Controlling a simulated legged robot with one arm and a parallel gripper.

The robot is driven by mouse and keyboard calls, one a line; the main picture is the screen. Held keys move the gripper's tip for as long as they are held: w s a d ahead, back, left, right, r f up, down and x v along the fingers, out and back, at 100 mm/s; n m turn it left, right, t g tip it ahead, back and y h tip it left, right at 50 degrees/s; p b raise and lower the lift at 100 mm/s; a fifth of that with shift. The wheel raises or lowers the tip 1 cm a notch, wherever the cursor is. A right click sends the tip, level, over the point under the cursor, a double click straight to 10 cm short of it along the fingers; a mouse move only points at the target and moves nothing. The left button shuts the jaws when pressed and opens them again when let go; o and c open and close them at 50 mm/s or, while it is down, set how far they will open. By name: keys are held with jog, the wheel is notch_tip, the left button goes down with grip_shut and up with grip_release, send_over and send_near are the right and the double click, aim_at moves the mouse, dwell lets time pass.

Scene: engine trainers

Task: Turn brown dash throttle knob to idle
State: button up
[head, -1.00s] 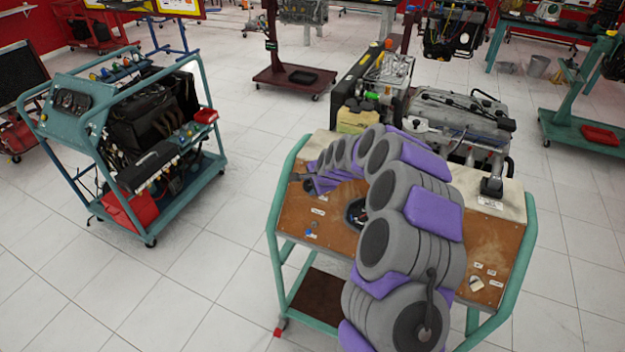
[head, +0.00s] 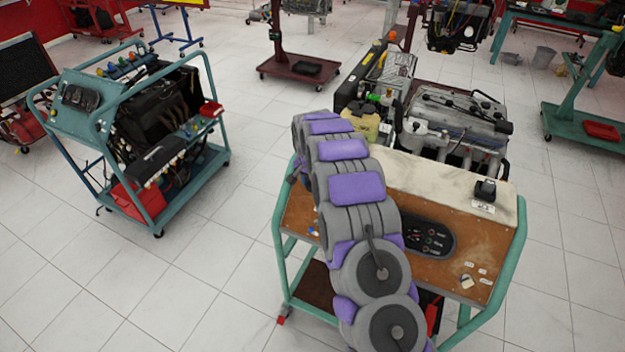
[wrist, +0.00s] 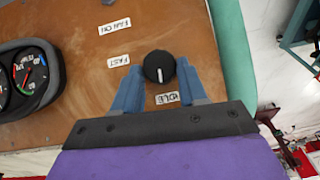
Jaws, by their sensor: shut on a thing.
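The throttle knob (wrist: 160,66) is round and black with a white pointer line. It sits on the brown dash panel (wrist: 165,22), which also shows in the head view (head: 462,272). My gripper (wrist: 161,78) has its two blue fingers on either side of the knob, shut on it. The white line points down in the wrist view, toward the IDLE label (wrist: 167,98) just below the knob. The FAST label (wrist: 118,61) lies to the knob's left. In the head view my arm hides the knob and the gripper.
A gauge cluster (wrist: 30,80) is left of the knob, and another label (wrist: 115,26) is at upper left. The panel sits on a green-framed stand (head: 515,250) with an engine (head: 455,118) behind. Another engine trainer (head: 85,120) stands at left, with clear floor between.

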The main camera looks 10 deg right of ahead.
jog(key=shift+a+f+n, duration=0.1)
jog(key=shift+f+n, duration=0.1)
jog(key=shift+n, duration=0.2)
jog(key=o, duration=1.1)
jog(key=shift+w, duration=0.1)
jog(key=shift+c, duration=0.2)
jog(key=shift+r, duration=0.1)
notch_tip(320, 180, up, 17)
jog(key=s+a, duration=0.2)
jog(key=shift+h+p, duration=0.3)
jog(key=shift+p, duration=0.15)
jog(key=shift+s, duration=0.15)
